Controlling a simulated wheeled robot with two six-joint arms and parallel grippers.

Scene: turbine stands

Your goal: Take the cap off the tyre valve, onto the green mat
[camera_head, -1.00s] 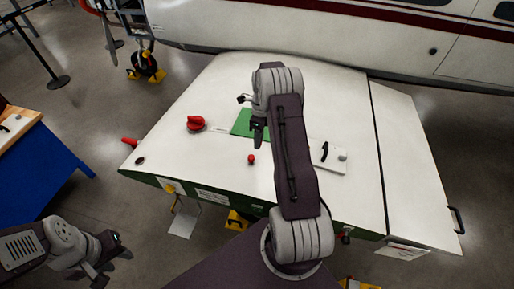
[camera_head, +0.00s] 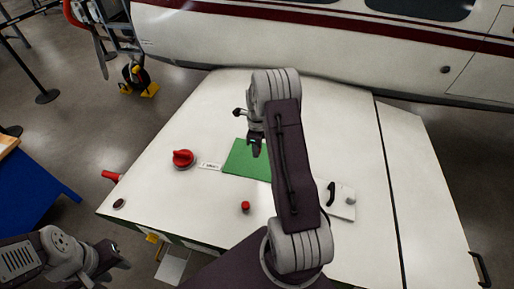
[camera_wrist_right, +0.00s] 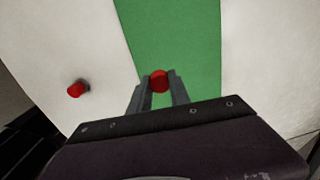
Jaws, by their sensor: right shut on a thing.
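My right gripper (camera_wrist_right: 160,88) is shut on a small red cap (camera_wrist_right: 160,80), held between the fingertips. The green mat (camera_wrist_right: 185,35) lies below it in the right wrist view. In the head view the right gripper (camera_head: 256,150) hangs over the green mat (camera_head: 240,163), and the cap is not clearly visible there. A second small red piece (camera_head: 245,207) stands on the white panel nearer me; in the right wrist view it has a grey base. I cannot tell which piece is the valve. My left gripper (camera_head: 108,262) is low at the left, away from the panel.
A large red knob (camera_head: 182,158) and a small label (camera_head: 209,166) are left of the mat. A white plate (camera_head: 342,206) with a black handle is right of my right arm. A blue table (camera_head: 35,197) is at the left.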

